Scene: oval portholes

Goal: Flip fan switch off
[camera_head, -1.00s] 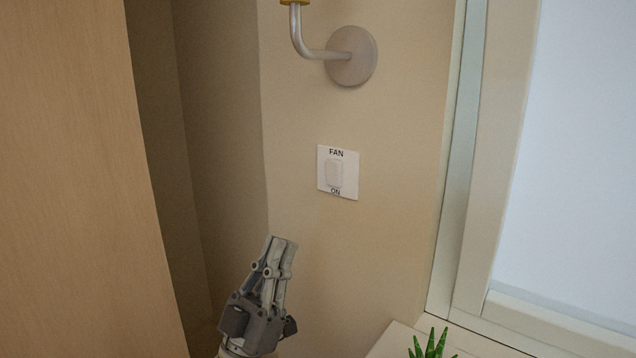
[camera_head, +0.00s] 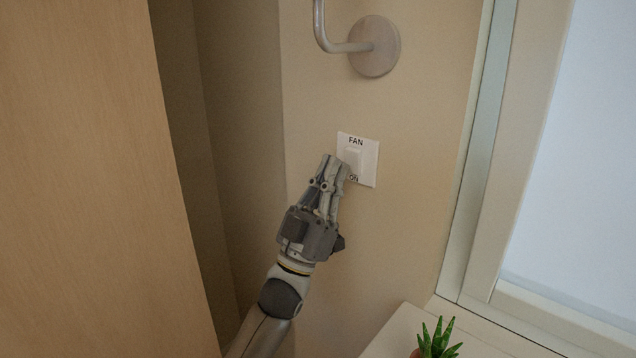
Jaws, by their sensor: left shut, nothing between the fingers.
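A white switch plate (camera_head: 369,164) with the word FAN above its rocker and ON below it is on the beige wall. The rocker (camera_head: 352,157) is partly covered at its lower left by my gripper. My left gripper (camera_head: 335,160) points up at the plate with its fingers shut and empty. Its fingertips overlap the plate's left side in the picture; I cannot tell whether they touch the rocker. My right gripper is not in view.
A round metal wall mount (camera_head: 374,46) with a bent arm is above the switch. A wooden panel (camera_head: 80,180) fills the left side. A green plant (camera_head: 436,340) stands on a pale ledge (camera_head: 395,335) at lower right. A framed window pane (camera_head: 580,160) is at right.

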